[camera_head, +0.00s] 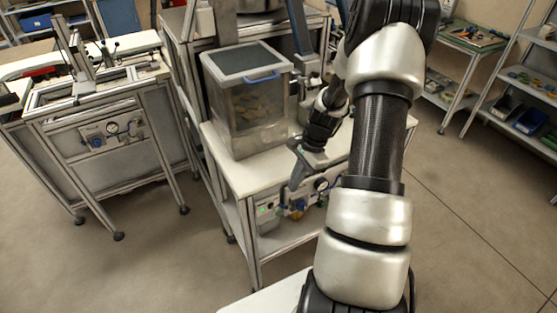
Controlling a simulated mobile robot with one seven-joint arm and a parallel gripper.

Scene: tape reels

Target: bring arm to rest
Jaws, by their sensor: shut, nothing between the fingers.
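My arm reaches up and away through the right middle of the view, its silver and black links covering much of the workstation behind. My gripper (297,165) hangs at the far end of the arm, in front of the white-topped cart (229,164) and just right of the clear box on it. Its fingers are shut with nothing between them. It appears apart from the box. No tape reel can be made out clearly.
The clear box (247,107) with a blue handle stands on the cart. A metal-framed workbench (95,90) stands at left. Shelves (520,95) with bins stand at right. Open floor (460,220) lies at right. A white surface (268,300) is close at the bottom.

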